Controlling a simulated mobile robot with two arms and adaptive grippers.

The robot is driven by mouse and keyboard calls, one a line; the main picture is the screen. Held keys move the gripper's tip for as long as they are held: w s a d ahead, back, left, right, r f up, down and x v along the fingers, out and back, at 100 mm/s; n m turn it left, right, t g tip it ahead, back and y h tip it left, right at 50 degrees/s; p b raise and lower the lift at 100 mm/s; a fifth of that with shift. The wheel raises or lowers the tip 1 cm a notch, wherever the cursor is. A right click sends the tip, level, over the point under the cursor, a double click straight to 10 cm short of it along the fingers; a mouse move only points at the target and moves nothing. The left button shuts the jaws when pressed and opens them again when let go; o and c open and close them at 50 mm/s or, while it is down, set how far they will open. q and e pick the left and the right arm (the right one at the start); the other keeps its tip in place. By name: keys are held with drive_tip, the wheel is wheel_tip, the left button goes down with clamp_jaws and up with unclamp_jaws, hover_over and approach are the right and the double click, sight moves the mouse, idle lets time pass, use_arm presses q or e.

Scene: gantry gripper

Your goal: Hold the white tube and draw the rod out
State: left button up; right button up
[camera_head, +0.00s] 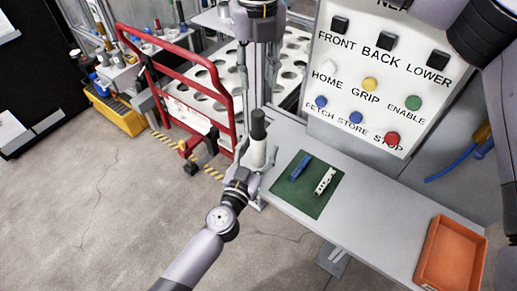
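The white tube (258,153) stands nearly upright at the left end of the grey table, with the dark rod (258,124) sticking out of its top. My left gripper (259,158) comes up from below, with its fingers on both sides of the tube, seemingly shut on it. My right gripper (257,98) points down from above. Its fingers are apart, with the tips close to the rod's top end; it looks open, and I see no clear contact. Whether the tube's lower end touches anything is hidden by my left gripper.
A green mat (318,204) with a blue piece (300,167) and a white piece (325,181) lies right of the tube. An orange tray (451,252) sits at the table's right end. A button panel (378,75) rises behind. A red-framed cart (188,118) stands left.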

sight(258, 125)
use_arm(q)
drive_tip(key=shift+c, duration=0.4)
drive_tip(key=c, duration=1.1)
drive_tip(key=shift+c, duration=0.4)
use_arm(e)
drive_tip(key=shift+o, duration=2)
drive_tip(key=shift+f+n, duration=0.15)
drive_tip(key=shift+n, duration=0.75)
drive_tip(key=n, duration=0.3)
drive_tip(key=f+n, duration=0.1)
drive_tip(key=n, duration=0.2)
drive_tip(key=shift+s+a, duration=0.1)
drive_tip(key=n, duration=0.4)
drive_tip(key=shift+f, duration=0.35)
drive_tip(key=n, duration=0.4)
drive_tip(key=shift+f, duration=0.35)
drive_tip(key=shift+n, duration=0.3)
wheel_tip(258, 125, down, 12)
drive_tip(key=shift+c, duration=0.5)
